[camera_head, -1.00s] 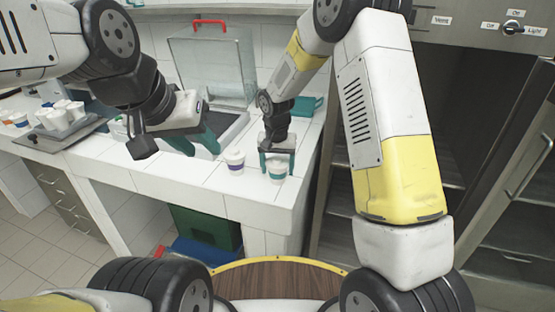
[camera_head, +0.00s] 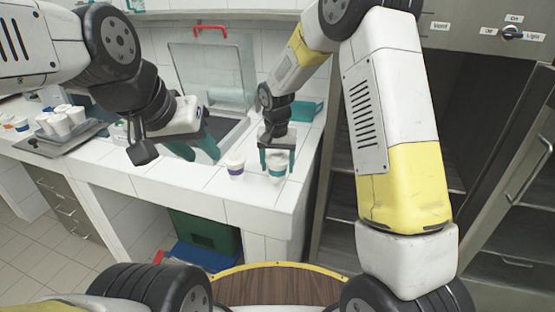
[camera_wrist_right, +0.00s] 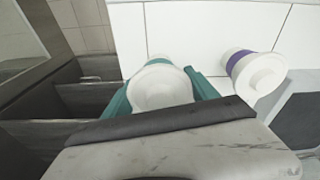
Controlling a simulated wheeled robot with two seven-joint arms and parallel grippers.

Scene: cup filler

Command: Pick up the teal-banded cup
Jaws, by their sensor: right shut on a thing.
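The teal-banded cup (camera_head: 276,169) is white with a pale lid and stands upright near the right end of the white counter. It also shows in the right wrist view (camera_wrist_right: 158,88), lid toward the camera. My right gripper (camera_head: 277,168) is shut on it, with a teal finger on either side of the cup. Whether the cup is clear of the counter I cannot tell. A purple-banded cup (camera_head: 235,167) stands just left of it, apart from the fingers; it also shows in the right wrist view (camera_wrist_right: 254,74). My left gripper (camera_head: 200,150) is open and empty above the counter.
A sink-like basin (camera_head: 226,130) with a raised clear lid (camera_head: 213,75) and red handle lies behind the cups. A tray (camera_head: 40,143) of several white cups stands at the far left. A green bin (camera_head: 205,232) is under the counter. The front counter strip is clear.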

